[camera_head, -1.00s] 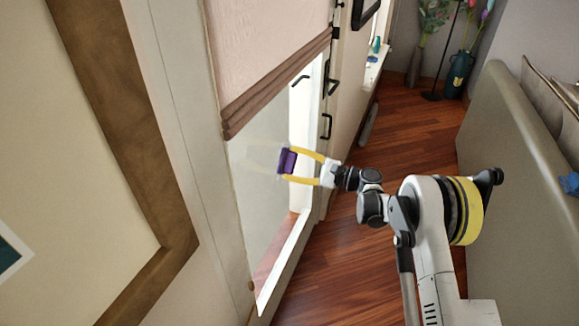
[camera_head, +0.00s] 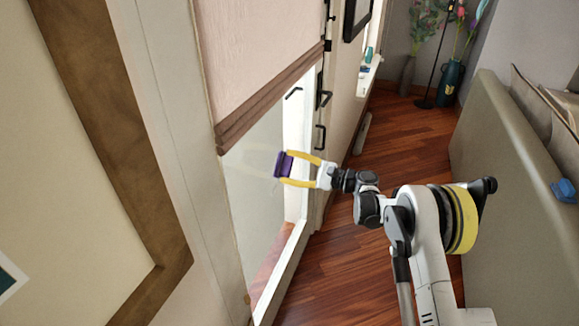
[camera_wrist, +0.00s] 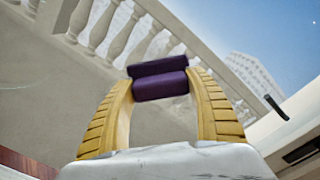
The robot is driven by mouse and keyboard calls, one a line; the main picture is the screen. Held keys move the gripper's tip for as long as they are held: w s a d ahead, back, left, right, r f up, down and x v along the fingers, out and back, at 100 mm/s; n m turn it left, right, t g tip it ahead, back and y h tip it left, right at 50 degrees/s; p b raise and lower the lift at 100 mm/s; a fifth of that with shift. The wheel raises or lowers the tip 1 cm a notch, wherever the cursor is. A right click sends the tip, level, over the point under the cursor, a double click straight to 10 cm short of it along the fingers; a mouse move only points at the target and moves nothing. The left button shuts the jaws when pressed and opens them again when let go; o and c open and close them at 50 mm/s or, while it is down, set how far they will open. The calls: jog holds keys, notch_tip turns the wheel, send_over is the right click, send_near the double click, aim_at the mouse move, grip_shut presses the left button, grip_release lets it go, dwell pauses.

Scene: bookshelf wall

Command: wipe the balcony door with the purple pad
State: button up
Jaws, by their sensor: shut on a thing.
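The purple pad (camera_head: 283,164) is held between the yellow fingers of my gripper (camera_head: 291,168), in front of the balcony door's glass (camera_head: 262,190). In the wrist view the purple pad (camera_wrist: 158,80) sits between the fingertips of my gripper (camera_wrist: 160,88), which is shut on it. The glass shows a balustrade (camera_wrist: 130,30) and sky beyond. The pad is at or very near the pane; I cannot tell whether it touches. A faint whitish patch shows on the glass around the pad. A pinkish blind (camera_head: 255,60) covers the door's upper part.
A large brown frame (camera_head: 120,150) is close on the left. A grey-green sofa back (camera_head: 500,190) stands on the right with a blue object (camera_head: 564,190) by it. Black handles (camera_head: 320,137) are beside the door. Wooden floor (camera_head: 400,140) lies clear between; vases stand at the back.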

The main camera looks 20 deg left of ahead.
aim_at(259, 192)
jog(key=shift+s+a+b, duration=0.2)
jog(key=shift+s+b, duration=0.15)
jog(key=shift+s, duration=2.95)
jog(key=shift+s+a, duration=0.2)
jog(key=shift+s, duration=1.75)
jog(key=shift+s+a, duration=0.15)
jog(key=shift+s, duration=1.75)
jog(key=d, duration=0.6)
jog(key=shift+s, duration=0.15)
jog(key=d, duration=0.3)
jog(key=shift+s, duration=0.1)
